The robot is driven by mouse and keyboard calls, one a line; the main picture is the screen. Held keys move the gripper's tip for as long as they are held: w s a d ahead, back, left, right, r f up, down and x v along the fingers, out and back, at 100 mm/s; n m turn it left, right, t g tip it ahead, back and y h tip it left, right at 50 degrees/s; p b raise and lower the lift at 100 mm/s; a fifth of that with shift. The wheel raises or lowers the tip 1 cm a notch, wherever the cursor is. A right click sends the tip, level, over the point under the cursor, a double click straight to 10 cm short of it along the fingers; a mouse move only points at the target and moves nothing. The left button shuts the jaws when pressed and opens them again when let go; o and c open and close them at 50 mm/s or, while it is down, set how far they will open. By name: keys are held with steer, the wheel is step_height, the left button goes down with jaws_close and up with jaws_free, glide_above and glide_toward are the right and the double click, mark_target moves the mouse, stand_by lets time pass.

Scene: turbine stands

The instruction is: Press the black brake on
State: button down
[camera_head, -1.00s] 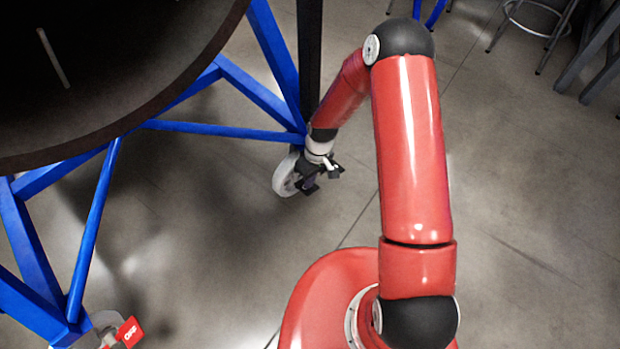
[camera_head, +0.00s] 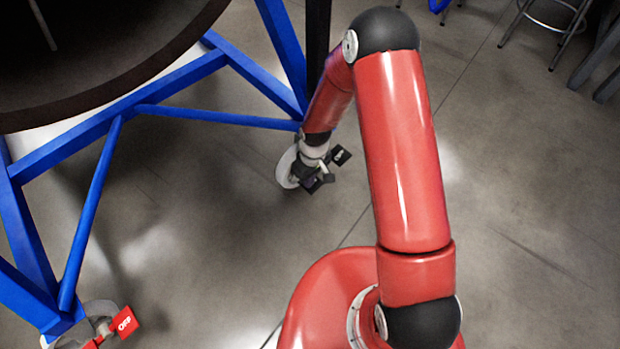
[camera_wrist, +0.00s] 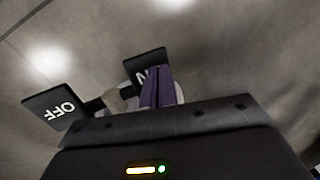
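The black brake sits on a caster wheel (camera_head: 286,169) at the foot of the blue stand. Its OFF pedal (camera_head: 340,155) sticks out to the right with its lettered face showing; it is also at the left in the wrist view (camera_wrist: 55,108). The ON pedal (camera_wrist: 147,62) is partly hidden behind my purple fingertips in the wrist view. My gripper (camera_wrist: 158,88) is shut, its fingers together and pointing at the ON pedal. They overlap the pedal in the picture; contact cannot be told for certain. In the head view my gripper (camera_head: 318,176) is small beside the wheel.
A second caster with a red OFF pedal (camera_head: 124,322) is at the lower left. Blue stand bars (camera_head: 215,117) run beside my arm under a large dark round part (camera_head: 90,60). Stools (camera_head: 550,18) stand at the far right. The concrete floor right of my arm is clear.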

step_height(320, 180, up, 14)
steer(key=s+a+p, duration=0.2)
steer(key=p, duration=0.1)
steer(key=shift+f, duration=0.2)
steer(key=shift+r, duration=0.1)
steer(key=s+d+r+m+t+p, duration=0.15)
steer(key=d+r, duration=0.35)
steer(key=r, duration=0.6)
steer(key=s+d+r+m+t+p, duration=0.1)
steer(key=s+d+r+m+t, duration=0.3)
steer(key=r, duration=0.8)
steer(key=s+d+r+m+p, duration=0.1)
steer(key=s+d+r+m, duration=0.2)
steer(key=s+d+r, duration=0.5)
steer(key=s+r+t, duration=0.1)
steer(key=s+r, duration=0.2)
steer(key=s, duration=0.2)
steer(key=shift+h+p, duration=0.4)
